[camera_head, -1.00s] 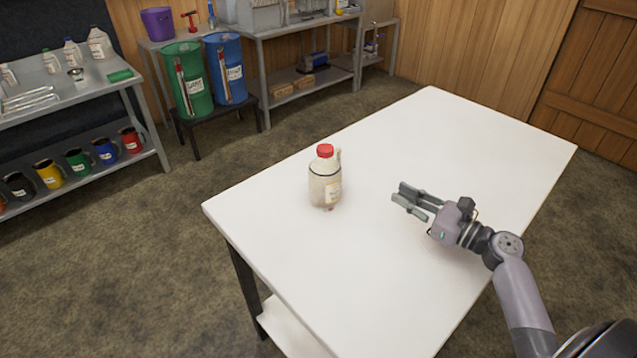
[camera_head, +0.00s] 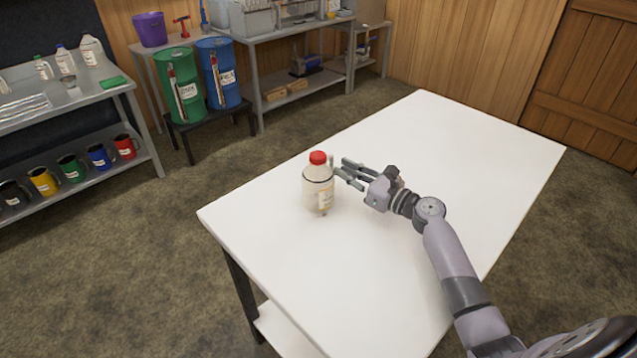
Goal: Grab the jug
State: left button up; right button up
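The jug (camera_head: 317,190) is a pale, clear bottle with a red cap, a label and a small handle on its right side. It stands upright on the white table (camera_head: 420,150), near the table's left edge. My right gripper (camera_head: 345,174) is just right of the jug, with its fingers apart and pointing at the handle side. The fingertips are very close to the jug; I cannot tell whether they touch it. Nothing shows between the fingers. My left gripper is not in view.
The rest of the tabletop is clear. At the left, a grey shelf (camera_head: 120,88) holds bottles above and several coloured mugs below. A green barrel (camera_head: 181,87) and a blue barrel (camera_head: 220,72) stand on a low stand behind. A wooden door (camera_head: 590,85) is at the right.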

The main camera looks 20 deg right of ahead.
jog(key=shift+x, duration=1.35)
jog(key=shift+r, duration=0.1)
jog(key=shift+c, duration=0.4)
grip_shut()
